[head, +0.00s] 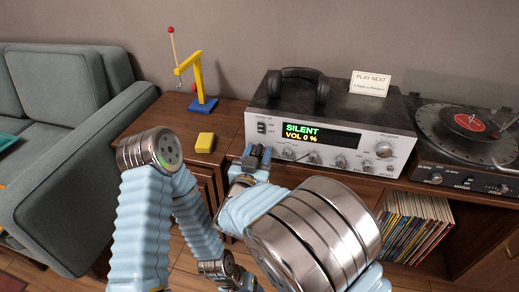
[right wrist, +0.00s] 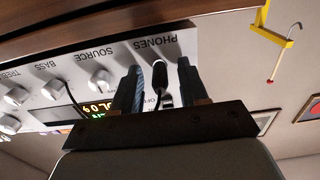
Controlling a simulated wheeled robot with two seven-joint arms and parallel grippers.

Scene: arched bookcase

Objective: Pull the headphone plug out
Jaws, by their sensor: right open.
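The headphone plug (right wrist: 159,64) sits in the PHONES socket of the silver receiver (head: 357,161), with its black cable hanging from it. In the right wrist view, which is upside down, the open fingers of my right gripper (right wrist: 159,78) stand on either side of the plug with gaps between. In the head view my right gripper (head: 257,156) is at the receiver's lower left front and hides the plug. The headphones (head: 299,83) lie on top of the receiver. My left gripper does not show; only links of my left arm do.
A turntable (head: 466,130) stands right of the receiver, and a white "PLAY NEXT" card (head: 370,83) stands on top of the receiver. A yellow block (head: 205,142) and a yellow-blue crane toy (head: 198,78) are on the cabinet at left. Records (head: 414,228) fill a shelf below.

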